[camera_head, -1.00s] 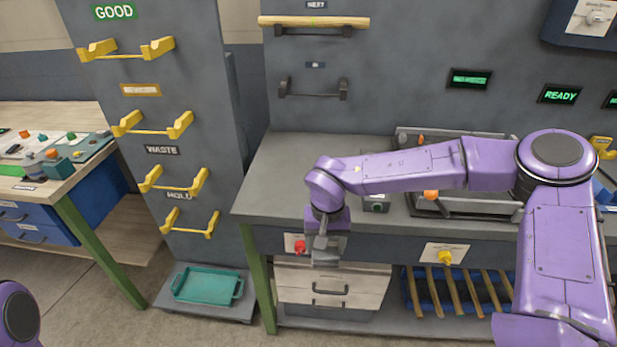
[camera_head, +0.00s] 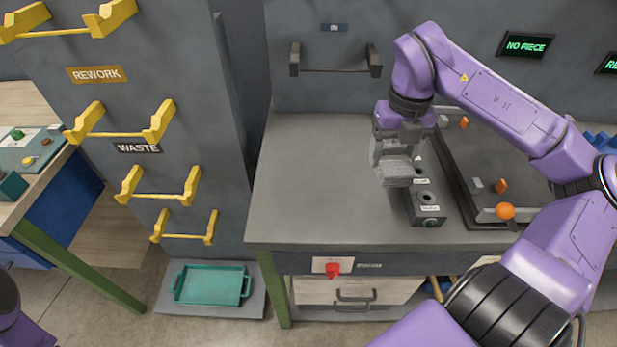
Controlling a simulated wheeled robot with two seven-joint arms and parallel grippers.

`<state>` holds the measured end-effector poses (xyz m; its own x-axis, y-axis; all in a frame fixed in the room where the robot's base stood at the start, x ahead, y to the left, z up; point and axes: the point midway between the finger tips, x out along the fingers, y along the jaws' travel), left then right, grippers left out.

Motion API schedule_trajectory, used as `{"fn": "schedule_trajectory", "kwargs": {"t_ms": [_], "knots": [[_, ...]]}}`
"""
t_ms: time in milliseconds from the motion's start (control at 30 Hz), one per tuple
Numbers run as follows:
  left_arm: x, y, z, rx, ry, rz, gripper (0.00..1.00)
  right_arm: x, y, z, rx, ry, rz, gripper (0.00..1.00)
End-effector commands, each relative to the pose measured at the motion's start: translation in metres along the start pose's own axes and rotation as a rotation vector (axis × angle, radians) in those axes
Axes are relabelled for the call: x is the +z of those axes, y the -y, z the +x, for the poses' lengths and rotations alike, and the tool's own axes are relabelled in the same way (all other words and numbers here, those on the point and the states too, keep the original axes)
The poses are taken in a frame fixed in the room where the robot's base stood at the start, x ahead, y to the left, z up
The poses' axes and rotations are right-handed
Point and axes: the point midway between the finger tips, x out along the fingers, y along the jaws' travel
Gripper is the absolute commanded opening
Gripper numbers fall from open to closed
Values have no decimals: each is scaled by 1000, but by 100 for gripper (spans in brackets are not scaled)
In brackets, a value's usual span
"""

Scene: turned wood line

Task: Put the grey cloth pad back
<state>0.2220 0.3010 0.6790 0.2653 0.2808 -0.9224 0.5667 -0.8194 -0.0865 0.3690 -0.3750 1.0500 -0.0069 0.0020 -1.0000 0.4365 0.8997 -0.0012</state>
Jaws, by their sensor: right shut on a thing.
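My right gripper (camera_head: 398,158) is above the grey worktop (camera_head: 310,190). It is shut on the grey cloth pad (camera_head: 398,176), a small light grey block shape below its fingers. The pad is just left of a dark narrow block (camera_head: 428,212) with round holes and small white labels. Whether the pad touches the block or the worktop, I cannot tell. Only a purple piece of my left arm shows at the lower left edge. My left gripper is out of view.
A dark framed fixture (camera_head: 490,165) with orange knobs stands to the right of the block. A red knob (camera_head: 332,269) is on the bench front. A grey panel with yellow brackets (camera_head: 125,120) stands left, a green tray (camera_head: 212,285) below it. The worktop's left part is clear.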

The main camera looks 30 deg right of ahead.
Motion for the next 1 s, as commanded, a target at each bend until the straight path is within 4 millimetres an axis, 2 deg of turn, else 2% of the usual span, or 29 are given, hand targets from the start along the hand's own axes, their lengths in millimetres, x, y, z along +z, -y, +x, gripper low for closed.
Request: {"fn": "schedule_trajectory", "kwargs": {"t_ms": [167,267,533,600,800,1000], "knots": [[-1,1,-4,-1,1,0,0,-1,-4,0,-10,3,99,34],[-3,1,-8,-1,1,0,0,3,-18,6,-6,1,105,34],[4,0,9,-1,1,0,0,19,-59,32,-12,4,104,34],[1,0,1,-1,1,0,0,24,-74,36,-11,-4,101,34],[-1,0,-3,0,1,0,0,36,-110,76,-8,-6,99,34],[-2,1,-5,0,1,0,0,42,-128,98,-4,-3,98,34]]}}
